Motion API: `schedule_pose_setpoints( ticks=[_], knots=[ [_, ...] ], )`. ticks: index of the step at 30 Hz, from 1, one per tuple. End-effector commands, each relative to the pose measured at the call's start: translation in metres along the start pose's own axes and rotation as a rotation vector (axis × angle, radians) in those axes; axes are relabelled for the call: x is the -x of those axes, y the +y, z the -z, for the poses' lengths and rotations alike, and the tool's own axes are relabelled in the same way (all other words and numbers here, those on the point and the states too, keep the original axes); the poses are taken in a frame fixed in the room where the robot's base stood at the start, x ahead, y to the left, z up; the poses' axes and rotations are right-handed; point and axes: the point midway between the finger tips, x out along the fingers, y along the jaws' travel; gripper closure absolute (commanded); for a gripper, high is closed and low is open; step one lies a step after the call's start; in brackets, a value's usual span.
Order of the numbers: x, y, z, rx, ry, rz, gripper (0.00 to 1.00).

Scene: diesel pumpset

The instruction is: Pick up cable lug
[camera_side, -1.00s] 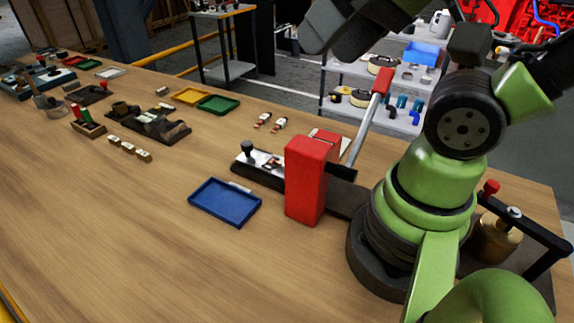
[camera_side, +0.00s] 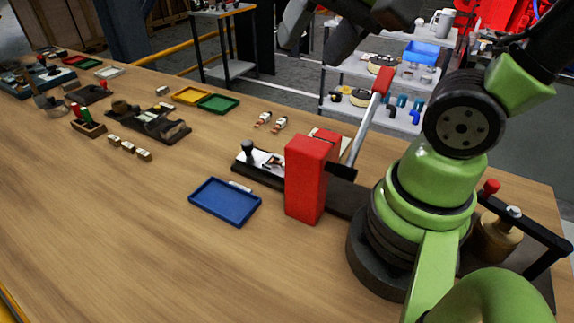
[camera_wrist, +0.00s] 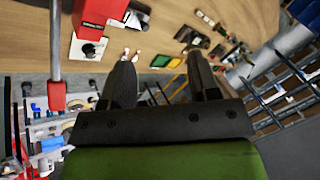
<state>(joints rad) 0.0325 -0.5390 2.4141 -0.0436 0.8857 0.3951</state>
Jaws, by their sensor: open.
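Two small lugs, white with copper-brown ends, lie side by side on the wooden table behind the red press: the left lug (camera_side: 263,120) and the right lug (camera_side: 280,124). They look like the cable lugs, but are too small to be sure. The lugs also show as small pale shapes in the wrist view (camera_wrist: 136,56), beyond my left-hand finger. My gripper (camera_wrist: 160,75) is open with nothing between its two dark fingers. In the side view its fingers show at the top edge, high above the table and apart from the lugs.
The red press (camera_side: 306,180) with its raised lever (camera_side: 370,115) stands close to the lugs. A blue tray (camera_side: 225,202) lies in front; green (camera_side: 218,104) and yellow (camera_side: 191,95) trays lie further left. A shelf rack (camera_side: 375,110) stands behind the table.

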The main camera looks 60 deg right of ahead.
Motion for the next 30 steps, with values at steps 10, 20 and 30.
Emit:
schedule_pose_setpoints(
  ticks=[10,20,30],
  knots=[
    [-0.078,0.011,0.054,-0.984,0.004,-0.326,0.45],
    [-0.164,0.053,0.076,-1.807,0.239,-0.612,0.45],
    [-0.204,0.081,0.072,-2.091,0.387,-0.702,0.45]
  ],
)
